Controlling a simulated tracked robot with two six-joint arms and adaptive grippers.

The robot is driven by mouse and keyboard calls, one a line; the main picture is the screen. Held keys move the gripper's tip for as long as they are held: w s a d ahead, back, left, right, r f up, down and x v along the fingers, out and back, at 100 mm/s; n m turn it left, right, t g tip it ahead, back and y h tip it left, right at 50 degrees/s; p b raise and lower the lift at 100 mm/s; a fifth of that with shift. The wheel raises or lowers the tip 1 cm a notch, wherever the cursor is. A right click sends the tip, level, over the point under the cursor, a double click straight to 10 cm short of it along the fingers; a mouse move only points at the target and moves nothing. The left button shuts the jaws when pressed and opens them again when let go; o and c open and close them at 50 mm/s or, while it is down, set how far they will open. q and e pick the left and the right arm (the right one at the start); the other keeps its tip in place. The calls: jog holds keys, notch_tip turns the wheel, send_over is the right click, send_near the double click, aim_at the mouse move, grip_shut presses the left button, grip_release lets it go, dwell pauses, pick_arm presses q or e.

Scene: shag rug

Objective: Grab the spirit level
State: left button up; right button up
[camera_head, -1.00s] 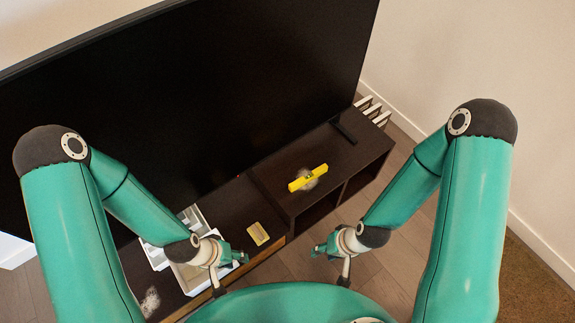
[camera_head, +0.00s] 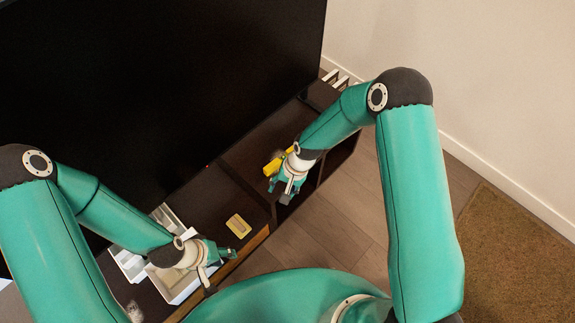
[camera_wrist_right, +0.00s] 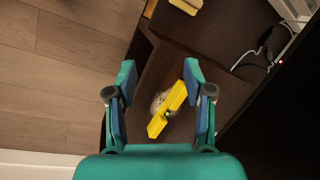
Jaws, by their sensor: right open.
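The yellow spirit level (camera_wrist_right: 158,123) lies on the dark cabinet top. In the right wrist view it shows between the open fingers of my right gripper (camera_wrist_right: 158,80), slanted, its upper end close to the right finger. In the head view only part of the spirit level (camera_head: 270,167) shows, because my right gripper (camera_head: 284,187) covers the rest. My right gripper is open and empty above the cabinet's front edge. My left gripper (camera_head: 229,254) is over the left part of the cabinet, near the white tray; its finger opening is unclear.
A large black television (camera_head: 150,80) stands along the back of the cabinet. A yellow sponge-like block (camera_head: 238,225) lies on the cabinet between the grippers. White trays (camera_head: 172,280) sit at the left. A fuzzy ball (camera_wrist_right: 156,101) lies by the spirit level. Cables (camera_wrist_right: 258,54) run behind.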

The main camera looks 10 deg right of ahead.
jog(key=w+f+m+h+b, duration=0.1)
jog(key=w+f+m+b, duration=0.1)
jog(key=w+b, duration=0.5)
notch_tip(320, 180, up, 4)
jog(key=m+h+b, duration=0.2)
jog(key=m+b, duration=0.1)
jog(key=m, duration=0.2)
send_over(271, 165)
notch_tip(271, 165, down, 11)
jog(key=shift+s+d+f+b, duration=0.1)
jog(key=shift+d+b, duration=0.05)
jog(key=shift+b, duration=0.5)
jog(key=shift+w+f+b, duration=0.2)
jog(key=shift+f+b, duration=0.35)
jog(key=shift+f, duration=2.05)
pick_arm(q)
notch_tip(271, 165, down, 15)
jog(key=shift+r, duration=0.1)
pick_arm(e)
jog(key=shift+c, duration=0.3)
grip_shut()
